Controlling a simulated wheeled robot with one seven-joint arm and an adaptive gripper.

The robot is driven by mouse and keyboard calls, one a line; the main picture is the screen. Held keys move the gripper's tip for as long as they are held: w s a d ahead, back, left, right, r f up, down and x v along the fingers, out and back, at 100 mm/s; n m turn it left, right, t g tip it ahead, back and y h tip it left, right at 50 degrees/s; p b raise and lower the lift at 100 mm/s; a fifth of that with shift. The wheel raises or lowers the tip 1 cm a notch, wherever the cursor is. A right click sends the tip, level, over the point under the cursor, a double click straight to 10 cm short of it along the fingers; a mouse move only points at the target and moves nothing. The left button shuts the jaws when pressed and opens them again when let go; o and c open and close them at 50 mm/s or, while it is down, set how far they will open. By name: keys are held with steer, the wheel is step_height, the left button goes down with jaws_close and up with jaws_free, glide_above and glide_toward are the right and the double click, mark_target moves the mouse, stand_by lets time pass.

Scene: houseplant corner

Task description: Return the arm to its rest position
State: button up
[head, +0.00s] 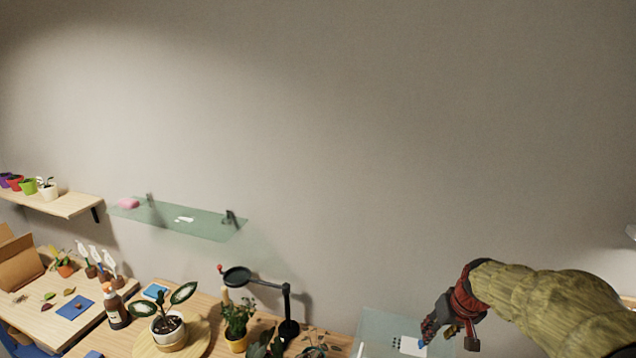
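My arm, in an olive-green sleeve, reaches in from the right edge in the head view. My gripper (447,343) is at the lower right, pointing down and to the left. Its two fingers look spread apart, one with a blue tip, and I see nothing held between them. It shows over or near a glass surface (376,326) bearing a white card with dark dots (410,346). I cannot tell its height above that surface.
A wooden shelf (70,206) with small pots and a glass shelf (205,229) with a pink item are on the wall. Below left, tables hold a brown bottle (115,308), potted plants (171,336) and a dark stand with a round head (289,329). The upper wall is clear.

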steer(key=s+a+f+b, duration=0.2)
steer(key=s+a+b, duration=0.3)
steer(key=s, duration=0.3)
steer(key=s+a+f+t+b, duration=0.1)
steer(key=s+a+f+b, duration=0.1)
steer(key=s+a+b, duration=0.3)
steer(key=s+a+f+n+b, duration=0.1)
steer(key=s+a+f+b, duration=0.2)
steer(key=s+b, duration=0.6)
steer(key=s+a, duration=0.2)
steer(key=s, duration=0.1)
steer(key=shift+t, duration=0.3)
